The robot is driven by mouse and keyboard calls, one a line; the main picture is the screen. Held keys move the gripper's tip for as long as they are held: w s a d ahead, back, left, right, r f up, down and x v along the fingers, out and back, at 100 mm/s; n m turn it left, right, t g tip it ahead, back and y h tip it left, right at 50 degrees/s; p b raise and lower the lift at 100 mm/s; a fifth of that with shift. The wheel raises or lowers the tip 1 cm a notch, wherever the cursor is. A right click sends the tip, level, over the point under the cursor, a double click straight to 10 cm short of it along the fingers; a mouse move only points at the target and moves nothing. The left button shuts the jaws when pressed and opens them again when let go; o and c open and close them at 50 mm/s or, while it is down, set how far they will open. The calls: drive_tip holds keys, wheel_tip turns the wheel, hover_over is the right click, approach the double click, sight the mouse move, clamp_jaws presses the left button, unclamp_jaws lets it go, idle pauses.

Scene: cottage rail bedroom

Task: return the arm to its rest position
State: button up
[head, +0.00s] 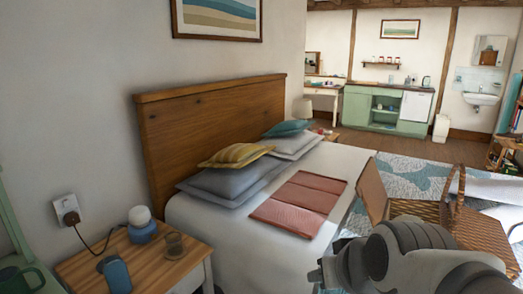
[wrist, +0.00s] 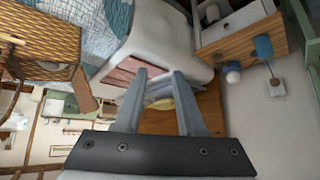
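My gripper (wrist: 159,76) shows in the wrist view with its two grey fingers spread apart. Nothing is held between them; the bed and its pillows show in the gap, farther off. In the head view my grey and white arm (head: 400,256) reaches in at the lower right, in front of the bed's foot and a wicker basket. The fingers cannot be made out in the head view. The wrist view is turned over, with the room's floor toward the top.
The bed (head: 185,215) has a folded pink blanket (head: 300,203) and several pillows. A wicker basket (head: 484,232) is close behind my arm. A wooden nightstand (head: 65,270) at lower left holds a blue-and-white jar, a glass and a phone. A green kitchenette (head: 357,108) stands far back.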

drive_tip(key=s+d+r+m+g+h+p, duration=0.1)
drive_tip(key=s+d+r+g+p, duration=0.15)
drive_tip(key=s, duration=0.55)
wheel_tip(320, 180, up, 13)
drive_tip(key=p, duration=1.3)
drive_tip(key=shift+w+d, duration=0.15)
drive_tip(key=shift+d, duration=0.15)
drive_tip(key=shift+d, duration=0.15)
